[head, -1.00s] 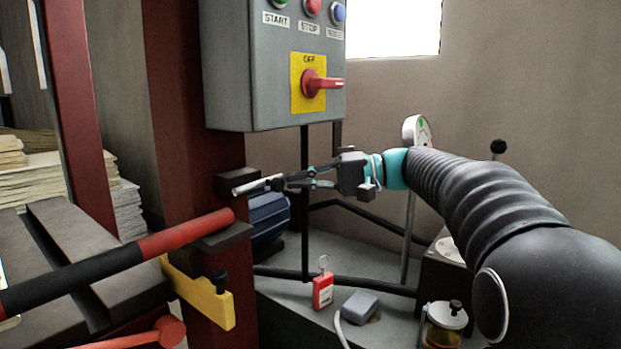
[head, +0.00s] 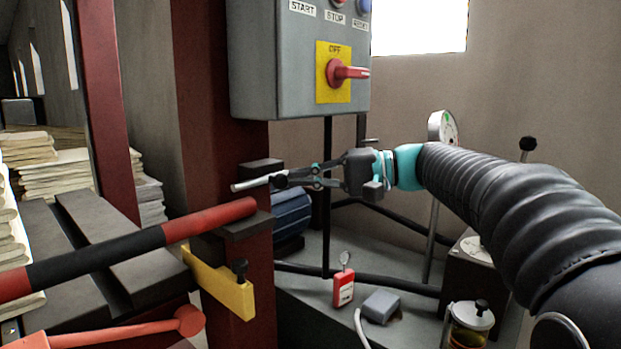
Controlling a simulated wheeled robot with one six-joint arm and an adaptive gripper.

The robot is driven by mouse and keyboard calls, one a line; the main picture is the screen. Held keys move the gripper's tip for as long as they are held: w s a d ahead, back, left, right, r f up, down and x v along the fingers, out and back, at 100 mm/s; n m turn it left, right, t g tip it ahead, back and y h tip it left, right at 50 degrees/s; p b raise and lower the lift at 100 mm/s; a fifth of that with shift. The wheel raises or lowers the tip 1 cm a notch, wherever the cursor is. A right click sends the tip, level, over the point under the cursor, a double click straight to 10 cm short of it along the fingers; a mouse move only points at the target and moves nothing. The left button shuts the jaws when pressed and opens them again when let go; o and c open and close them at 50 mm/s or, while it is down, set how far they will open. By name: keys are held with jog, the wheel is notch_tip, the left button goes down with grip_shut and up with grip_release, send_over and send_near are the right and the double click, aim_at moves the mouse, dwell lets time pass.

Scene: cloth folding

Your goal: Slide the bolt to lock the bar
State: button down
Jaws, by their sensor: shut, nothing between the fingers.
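The silver bolt (head: 250,184) is a thin rod lying across the front of a dark block (head: 262,167) on the red post, its left end sticking out past the block. A black knob (head: 279,181) is at its right end. The bar (head: 130,246), black with red sections, slants up from the lower left; its red end rests on a dark bracket (head: 248,226), below the bolt. My gripper (head: 288,178) comes in from the right with its fingers shut and empty, the tips at the knob; exact contact cannot be told.
A grey control box (head: 290,60) with a red switch (head: 345,72) hangs above my gripper. A yellow latch plate (head: 222,285) is below the bar. A red padlock (head: 343,289) and a gauge (head: 442,127) are on the right.

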jog(key=w+d+r+p, duration=0.1)
jog(key=w+d, duration=0.1)
jog(key=d, duration=1)
jog(key=shift+w+d+r+p, duration=0.2)
jog(key=shift+d+r+p, duration=0.15)
jog(key=shift+d, duration=0.05)
